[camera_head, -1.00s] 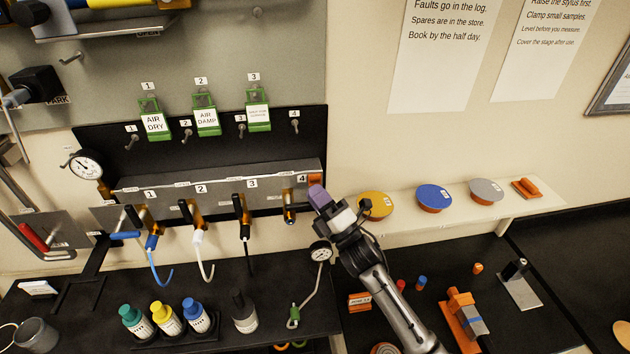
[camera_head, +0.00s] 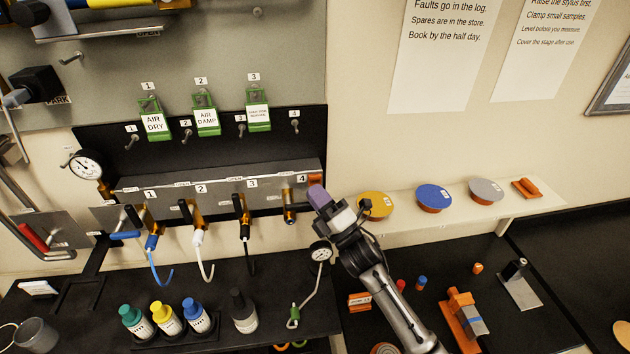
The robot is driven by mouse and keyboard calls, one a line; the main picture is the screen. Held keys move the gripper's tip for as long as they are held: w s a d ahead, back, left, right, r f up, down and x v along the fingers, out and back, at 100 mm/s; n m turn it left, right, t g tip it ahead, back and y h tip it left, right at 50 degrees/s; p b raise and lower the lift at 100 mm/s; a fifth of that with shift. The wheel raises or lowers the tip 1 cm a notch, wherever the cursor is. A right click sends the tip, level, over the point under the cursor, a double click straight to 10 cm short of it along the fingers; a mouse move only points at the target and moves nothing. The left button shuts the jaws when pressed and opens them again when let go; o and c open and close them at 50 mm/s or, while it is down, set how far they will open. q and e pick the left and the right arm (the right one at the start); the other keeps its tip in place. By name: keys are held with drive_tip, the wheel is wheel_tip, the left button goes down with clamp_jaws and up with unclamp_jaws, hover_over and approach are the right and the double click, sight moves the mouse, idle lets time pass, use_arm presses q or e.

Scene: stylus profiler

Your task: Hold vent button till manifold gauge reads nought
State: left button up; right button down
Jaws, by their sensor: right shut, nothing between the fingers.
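The grey manifold (camera_head: 225,180) runs along the wall with numbered outlets. Its round white gauge (camera_head: 86,166) is at the left end; the needle is too small to read. An orange part (camera_head: 315,180) sits at the manifold's right end, partly behind my gripper; I cannot tell whether it is the vent button. My right gripper (camera_head: 316,193) is shut and empty, with its purple fingertips at that right end, over or against the orange part. Contact cannot be told. My left gripper is not in view.
A second gauge (camera_head: 320,251) on a hose hangs beside my right wrist. Levers and hoses hang below the manifold. Green tags (camera_head: 206,122) hang above it. Bottles (camera_head: 168,318) stand on the bench. A shelf (camera_head: 470,211) with coloured discs is to the right.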

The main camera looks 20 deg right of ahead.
drive_tip(key=shift+w, duration=0.1)
drive_tip(key=shift+w+d, duration=0.1)
drive_tip(key=shift+w, duration=0.25)
drive_tip(key=shift+w+b, duration=0.4)
drive_tip(key=shift+b, duration=0.15)
idle(0.7)
drive_tip(key=shift+s, duration=0.1)
idle(1.6)
drive_tip(key=shift+s+p, duration=0.4)
drive_tip(key=shift+s, duration=0.35)
drive_tip(key=shift+s, duration=0.1)
drive_tip(key=shift+s+a+p, duration=0.2)
drive_tip(key=shift+s+p, duration=0.15)
drive_tip(key=shift+s, duration=0.45)
drive_tip(key=shift+s+a+p, duration=0.15)
drive_tip(key=shift+s+p, duration=0.15)
drive_tip(key=shift+s, duration=0.45)
drive_tip(key=shift+s+a+p, duration=0.2)
drive_tip(key=shift+s+p, duration=0.15)
drive_tip(key=shift+s, duration=0.45)
drive_tip(key=shift+f, duration=0.1)
